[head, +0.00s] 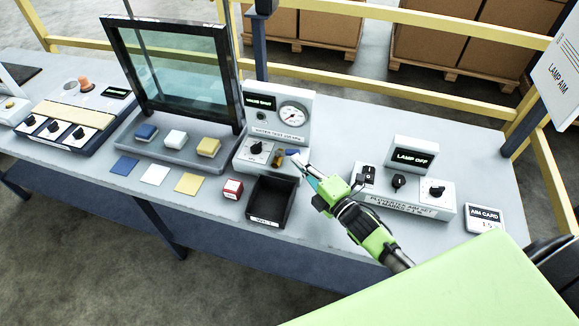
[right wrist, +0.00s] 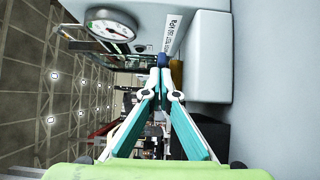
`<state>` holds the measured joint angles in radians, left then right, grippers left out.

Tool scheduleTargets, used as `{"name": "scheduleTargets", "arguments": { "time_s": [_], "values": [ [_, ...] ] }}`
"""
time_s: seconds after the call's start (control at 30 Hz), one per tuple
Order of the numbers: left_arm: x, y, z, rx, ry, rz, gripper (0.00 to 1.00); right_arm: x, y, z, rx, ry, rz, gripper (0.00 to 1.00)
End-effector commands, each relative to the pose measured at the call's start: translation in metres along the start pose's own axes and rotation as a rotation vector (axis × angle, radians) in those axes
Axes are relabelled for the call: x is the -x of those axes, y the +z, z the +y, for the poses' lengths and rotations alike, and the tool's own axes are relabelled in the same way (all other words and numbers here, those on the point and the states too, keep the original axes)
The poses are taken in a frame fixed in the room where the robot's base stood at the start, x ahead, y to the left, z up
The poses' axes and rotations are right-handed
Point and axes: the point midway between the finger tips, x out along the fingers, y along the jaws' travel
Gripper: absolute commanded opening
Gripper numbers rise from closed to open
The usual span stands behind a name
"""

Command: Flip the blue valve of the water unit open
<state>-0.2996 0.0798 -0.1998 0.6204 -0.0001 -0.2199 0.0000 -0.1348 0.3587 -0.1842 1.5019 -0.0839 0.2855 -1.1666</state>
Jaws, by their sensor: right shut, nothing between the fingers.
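The water unit (head: 277,118) is a pale box with a round gauge (head: 293,114) and a small dark display that seems to read "VALVE SHUT". Its blue valve lever (head: 291,152) shows at the front right, beside a brass-coloured part (head: 277,158). My right gripper (head: 304,166), green with teal fingers, is shut and empty, its tips close to the blue lever. In the right wrist view the blue lever (right wrist: 162,60) is just beyond the closed fingertips (right wrist: 161,72); whether they touch cannot be told. My left gripper is out of view.
A glass frame on a base (head: 170,75) stands at left. A lamp unit (head: 405,190) with switches is at right. Clear table lies behind the gripper.

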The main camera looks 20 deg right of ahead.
Motion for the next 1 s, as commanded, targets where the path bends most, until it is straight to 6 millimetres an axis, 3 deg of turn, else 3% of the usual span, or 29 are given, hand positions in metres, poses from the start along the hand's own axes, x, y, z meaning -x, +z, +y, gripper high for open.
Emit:
{"name": "scheduleTargets", "arguments": {
  "time_s": [0.4, 1.0],
  "values": [
    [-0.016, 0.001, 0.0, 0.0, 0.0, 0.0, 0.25, -0.013, 0.03, -0.001, 0.003, 0.002, -0.01, 0.0],
    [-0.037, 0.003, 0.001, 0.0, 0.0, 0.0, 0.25, -0.044, 0.049, -0.001, 0.001, 0.002, -0.009, 0.0]
  ]
}}
